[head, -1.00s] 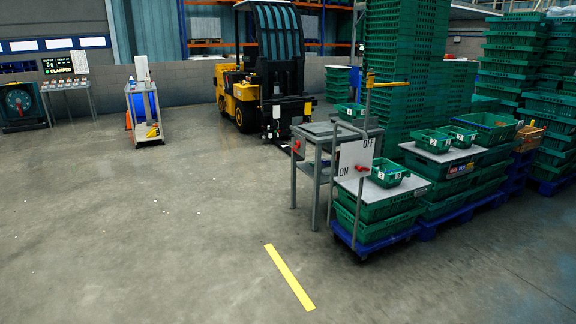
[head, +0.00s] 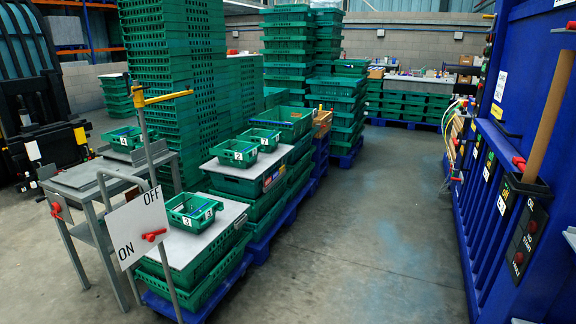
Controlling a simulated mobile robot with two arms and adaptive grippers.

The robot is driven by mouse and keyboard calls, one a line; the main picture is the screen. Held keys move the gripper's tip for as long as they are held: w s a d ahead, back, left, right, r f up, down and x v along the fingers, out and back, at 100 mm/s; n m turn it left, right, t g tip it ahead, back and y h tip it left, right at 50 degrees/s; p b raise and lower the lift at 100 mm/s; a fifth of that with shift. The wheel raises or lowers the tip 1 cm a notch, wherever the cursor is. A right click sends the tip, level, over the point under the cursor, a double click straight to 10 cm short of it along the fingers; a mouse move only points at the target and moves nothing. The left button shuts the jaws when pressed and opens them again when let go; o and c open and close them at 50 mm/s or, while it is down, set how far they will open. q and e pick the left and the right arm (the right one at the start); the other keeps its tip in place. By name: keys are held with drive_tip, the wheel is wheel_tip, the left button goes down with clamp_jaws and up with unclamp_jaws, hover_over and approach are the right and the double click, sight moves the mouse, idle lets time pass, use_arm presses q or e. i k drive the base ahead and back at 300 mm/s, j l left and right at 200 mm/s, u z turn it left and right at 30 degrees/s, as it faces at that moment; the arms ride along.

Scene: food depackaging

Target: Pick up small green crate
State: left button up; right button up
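Several small green crates show in the head view. The nearest small green crate (head: 193,211), labelled 3, stands on a grey board over larger green crates on a blue dolly. A second small crate (head: 233,153), labelled 2, and a third small crate (head: 262,139) stand on the board farther back. Another small crate (head: 123,138), labelled 4, sits on the grey metal table at the left. Each seems to hold small items, too small to tell. Neither of my grippers is in view.
A metal table (head: 82,178) with an ON/OFF sign (head: 138,227) stands at the left front. Tall green crate stacks (head: 172,80) rise behind. A blue machine wall (head: 497,190) with a wooden handle stands at the right. The floor (head: 365,220) between is clear.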

sight(238, 155)
drive_tip(key=i, duration=2.15)
drive_tip(key=l+z, duration=0.05)
drive_tip(key=l, duration=0.05)
